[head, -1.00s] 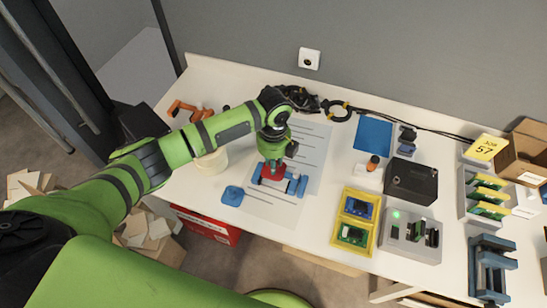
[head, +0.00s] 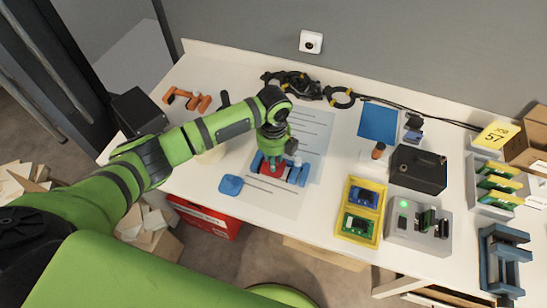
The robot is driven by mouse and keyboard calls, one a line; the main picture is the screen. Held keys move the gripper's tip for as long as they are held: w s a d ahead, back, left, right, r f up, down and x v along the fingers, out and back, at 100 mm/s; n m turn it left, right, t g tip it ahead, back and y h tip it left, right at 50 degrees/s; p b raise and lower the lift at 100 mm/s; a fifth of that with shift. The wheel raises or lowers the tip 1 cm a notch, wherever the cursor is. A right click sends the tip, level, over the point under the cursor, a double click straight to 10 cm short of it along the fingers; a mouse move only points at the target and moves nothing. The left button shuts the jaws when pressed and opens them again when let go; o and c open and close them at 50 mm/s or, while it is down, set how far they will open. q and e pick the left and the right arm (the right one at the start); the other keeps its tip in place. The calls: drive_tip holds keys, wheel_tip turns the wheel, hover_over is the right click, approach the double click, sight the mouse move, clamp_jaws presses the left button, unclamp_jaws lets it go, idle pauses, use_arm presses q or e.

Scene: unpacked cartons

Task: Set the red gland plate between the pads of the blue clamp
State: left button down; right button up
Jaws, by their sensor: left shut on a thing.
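The plate appears between the clamp's blue sides, overlapping the clamp in the picture. The gripper and wrist hide part of both, so I cannot tell whether the plate touches the pads or how deep it sits. My right gripper is not in view.
A small blue piece (head: 230,185) lies left of the clamp. A yellow tray (head: 376,211) with boards and a grey fixture (head: 418,228) stand to the right. Black cables (head: 290,84) lie behind. An orange clamp (head: 186,98) lies at the back left. The sheet in front of the clamp is clear.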

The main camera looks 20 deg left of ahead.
use_arm(q)
drive_tip(key=shift+f, duration=0.1)
drive_tip(key=shift+f+b, duration=1.4)
drive_tip(key=shift+f, duration=0.85)
drive_tip(key=c, duration=1)
unclamp_jaws()
drive_tip(key=shift+o, duration=0.2)
drive_tip(key=shift+r, duration=0.15)
drive_tip(key=shift+r+p, duration=4.45)
drive_tip(key=shift+p, duration=0.05)
